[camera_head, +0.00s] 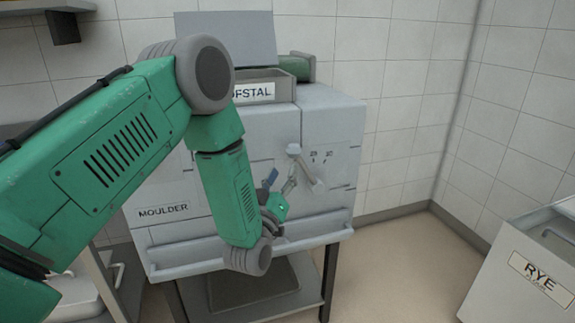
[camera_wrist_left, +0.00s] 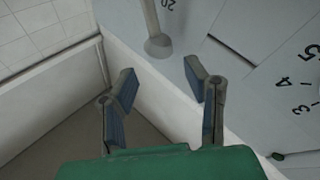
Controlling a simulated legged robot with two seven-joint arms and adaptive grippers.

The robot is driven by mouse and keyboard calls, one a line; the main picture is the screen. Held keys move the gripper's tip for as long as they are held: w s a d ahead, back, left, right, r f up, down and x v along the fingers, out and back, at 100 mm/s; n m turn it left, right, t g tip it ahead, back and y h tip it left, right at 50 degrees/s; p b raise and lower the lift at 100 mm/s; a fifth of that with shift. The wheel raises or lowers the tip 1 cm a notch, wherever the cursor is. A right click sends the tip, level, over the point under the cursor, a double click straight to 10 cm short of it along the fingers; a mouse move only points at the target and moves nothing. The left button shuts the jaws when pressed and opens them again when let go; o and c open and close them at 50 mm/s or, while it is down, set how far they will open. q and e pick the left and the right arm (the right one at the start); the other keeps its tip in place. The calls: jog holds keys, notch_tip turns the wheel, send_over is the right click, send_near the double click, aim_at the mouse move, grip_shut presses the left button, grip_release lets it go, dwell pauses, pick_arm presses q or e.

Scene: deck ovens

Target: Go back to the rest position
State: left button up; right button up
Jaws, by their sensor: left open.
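My left arm comes in from the left in the head view and bends down in front of the grey moulder (camera_head: 170,235). My left gripper (camera_head: 280,178) is close to the front of the machine, beside a grey lever (camera_head: 308,172) with a rounded end. In the left wrist view the gripper (camera_wrist_left: 163,84) is open, its two blue-padded fingers apart with nothing between them. The lever (camera_wrist_left: 158,45) shows there beyond the fingertips, and I see no contact. My forearm hides part of the moulder's front. My right gripper is not in view.
Dial marks (camera_head: 321,156) sit beside the lever. A rail (camera_head: 315,238) runs along the moulder's lower front. A bin labelled RYE (camera_head: 500,290) stands at the right. A shelf (camera_head: 45,6) is on the upper left wall. The floor (camera_head: 400,265) between moulder and bin is clear.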

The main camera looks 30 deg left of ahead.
pick_arm(q)
jog(key=shift+s+d, duration=0.15)
jog(key=shift+s, duration=0.1)
dwell(0.3)
jog(key=s+d+f+m+g+h, duration=0.25)
jog(key=s+f+g, duration=0.3)
jog(key=f, duration=0.55)
jog(key=s+d+f+m+g+h, duration=0.2)
jog(key=s+d+f+g, duration=0.4)
jog(key=f, duration=0.5)
jog(key=s+f+m+g, duration=0.1)
jog(key=s+f+g, duration=0.3)
jog(key=s, duration=0.9)
jog(key=s+a+f+m+g, duration=0.1)
jog(key=s+f+g, duration=0.3)
jog(key=s, duration=0.9)
jog(key=shift+a+f+m+g, duration=0.15)
jog(key=shift+f+m+g, duration=0.05)
jog(key=shift+m+g, duration=0.45)
jog(key=shift+w+h, duration=0.1)
jog(key=shift+h, duration=0.15)
